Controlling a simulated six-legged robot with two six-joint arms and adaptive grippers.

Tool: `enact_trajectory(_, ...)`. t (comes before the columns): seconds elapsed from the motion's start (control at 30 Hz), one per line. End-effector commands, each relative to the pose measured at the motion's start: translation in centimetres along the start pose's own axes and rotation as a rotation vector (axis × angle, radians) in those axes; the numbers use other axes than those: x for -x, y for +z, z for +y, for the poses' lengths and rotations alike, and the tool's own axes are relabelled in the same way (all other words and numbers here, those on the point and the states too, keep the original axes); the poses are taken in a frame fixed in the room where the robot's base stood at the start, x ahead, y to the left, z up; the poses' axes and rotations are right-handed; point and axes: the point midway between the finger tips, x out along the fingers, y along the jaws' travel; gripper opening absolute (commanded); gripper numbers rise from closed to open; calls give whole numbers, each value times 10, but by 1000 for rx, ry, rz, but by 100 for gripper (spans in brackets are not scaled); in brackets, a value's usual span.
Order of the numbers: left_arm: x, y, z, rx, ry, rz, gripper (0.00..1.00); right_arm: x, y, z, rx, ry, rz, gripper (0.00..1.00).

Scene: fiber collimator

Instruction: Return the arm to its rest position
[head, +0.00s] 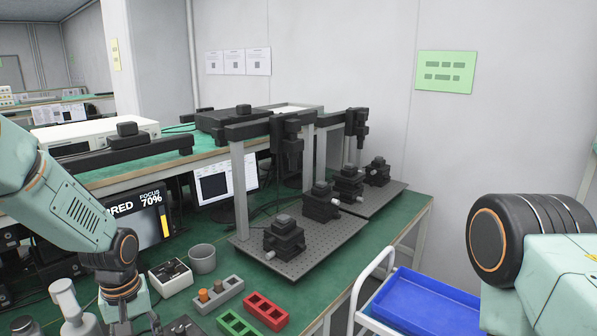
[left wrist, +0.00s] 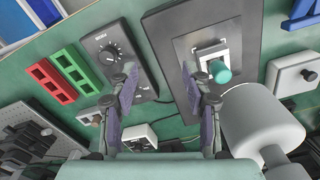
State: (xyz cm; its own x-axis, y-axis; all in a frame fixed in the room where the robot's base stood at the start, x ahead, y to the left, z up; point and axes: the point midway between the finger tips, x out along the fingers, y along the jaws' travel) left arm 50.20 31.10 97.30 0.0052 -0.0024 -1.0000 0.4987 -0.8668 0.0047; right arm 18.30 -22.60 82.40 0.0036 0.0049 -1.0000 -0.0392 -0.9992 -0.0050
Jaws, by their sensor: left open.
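My left arm (head: 62,205) comes in from the left and bends down over the front left of the green table. Its gripper is mostly cut off at the bottom of the head view. In the left wrist view my left gripper (left wrist: 158,88) is open, with two dark fingers apart and nothing between them. Beyond the fingers are a black box with a knob (left wrist: 112,52) and a dark panel with a teal knob (left wrist: 219,72). My right arm (head: 540,285) shows at the right edge of the head view; its gripper is out of view.
A red holder (head: 267,311), a green holder (head: 236,324), a grey holder with pegs (head: 219,296), a grey cup (head: 203,259) and a white box (head: 170,278) stand near the left arm. Breadboards with black stages (head: 295,258) lie behind. A blue tray (head: 425,300) is at right.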

Motion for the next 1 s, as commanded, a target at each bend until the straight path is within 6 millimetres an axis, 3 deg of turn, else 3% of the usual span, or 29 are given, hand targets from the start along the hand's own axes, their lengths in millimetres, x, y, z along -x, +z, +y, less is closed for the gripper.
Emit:
enact_trajectory(0.27, -49, 42, 5, -81, 23, -19, 48, 0, 0, 0, 0, 0, 0, 0)
enact_trajectory(0.47, -91, 91, 2, -157, 45, -30, 48, 0, 0, 0, 0, 0, 1, 0)
enact_trajectory(0.57, -114, 128, -5, -205, 53, -36, 48, 0, 0, 0, 0, 0, 1, 0)
enact_trajectory(0.73, -147, 207, -30, -300, 57, -41, 48, 0, 0, 0, 0, 0, 1, 0)
enact_trajectory(1.0, -154, 302, -77, -442, 20, -22, 48, 0, 0, 0, 0, 0, 0, 0)
